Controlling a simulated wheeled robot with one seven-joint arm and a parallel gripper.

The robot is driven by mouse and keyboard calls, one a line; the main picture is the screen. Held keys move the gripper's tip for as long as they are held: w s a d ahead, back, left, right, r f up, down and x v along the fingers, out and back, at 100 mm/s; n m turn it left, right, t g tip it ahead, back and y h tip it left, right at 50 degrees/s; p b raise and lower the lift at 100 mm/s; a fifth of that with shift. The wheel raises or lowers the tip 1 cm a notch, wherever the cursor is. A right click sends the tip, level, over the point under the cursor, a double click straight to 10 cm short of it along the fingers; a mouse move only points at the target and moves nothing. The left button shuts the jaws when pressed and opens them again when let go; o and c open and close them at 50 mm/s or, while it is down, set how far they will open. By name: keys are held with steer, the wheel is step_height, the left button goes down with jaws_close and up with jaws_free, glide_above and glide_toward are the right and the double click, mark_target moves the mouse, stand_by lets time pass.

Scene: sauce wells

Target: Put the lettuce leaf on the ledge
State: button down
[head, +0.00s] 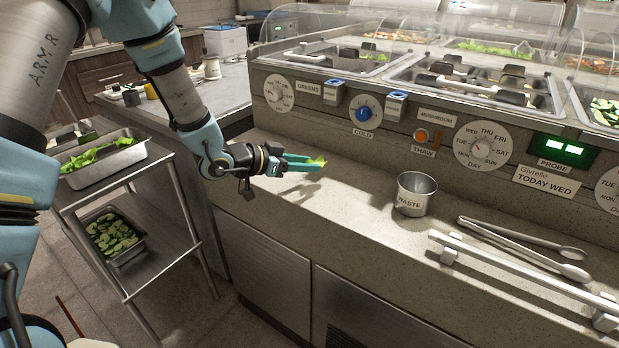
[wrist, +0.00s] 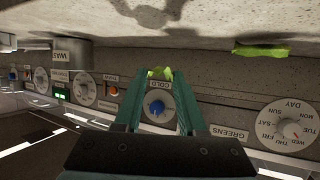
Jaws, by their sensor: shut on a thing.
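My gripper (head: 312,162) is shut on a small bright-green lettuce leaf (head: 319,161), whose tip pokes out between the fingertips. It also shows at the fingertips in the wrist view (wrist: 160,73). The gripper is held level above the stone ledge (head: 345,208), with its shadow falling on the ledge below, so the leaf is apart from it. In the wrist view, a second green leaf (wrist: 262,49) lies on the ledge to one side. In the head view I cannot make it out; my wrist probably covers it.
A waste cup (head: 414,194) stands on the ledge to the right, with tongs (head: 525,245) and a metal rail (head: 510,270) further right. A dial panel (head: 365,113) rises behind. A cart at left holds a pan of lettuce (head: 103,160) and one of cucumber slices (head: 113,237).

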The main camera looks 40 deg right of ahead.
mark_target(305, 187)
steer(key=shift+f+p, duration=0.3)
steer(key=shift+f, duration=1.9)
steer(key=shift+f, duration=0.2)
steer(key=shift+c, duration=2.3)
jaws_free()
steer(key=shift+r, duration=0.15)
